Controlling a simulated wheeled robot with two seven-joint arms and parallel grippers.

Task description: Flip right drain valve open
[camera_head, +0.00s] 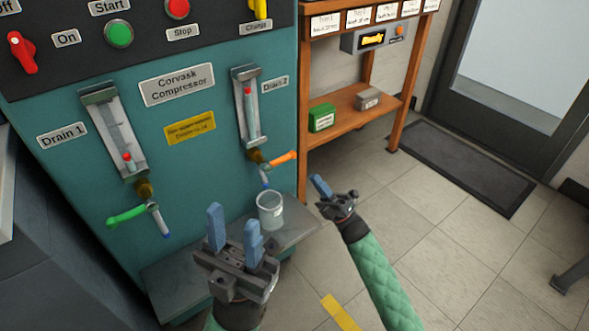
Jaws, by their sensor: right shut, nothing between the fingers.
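The right drain valve, below the Drain 2 label (275,85), has an orange lever (283,158) pointing right and slightly up. Its brass body (256,156) sits under the right sight tube (250,110), and a short blue-tipped spout (264,181) hangs below. A clear cup (270,211) stands on the ledge under that spout. My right gripper (321,187) is shut and empty, to the right of and below the lever, apart from it. My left gripper (234,232) is open and empty, fingers up, in front of the ledge and left of the cup.
The left drain valve has a green lever (127,215) pointing left. The teal compressor panel (200,180) carries labels, buttons and a red switch (24,55). A wooden shelf (345,115) with a green box (322,117) stands at the right. Tiled floor (450,240) is free at right.

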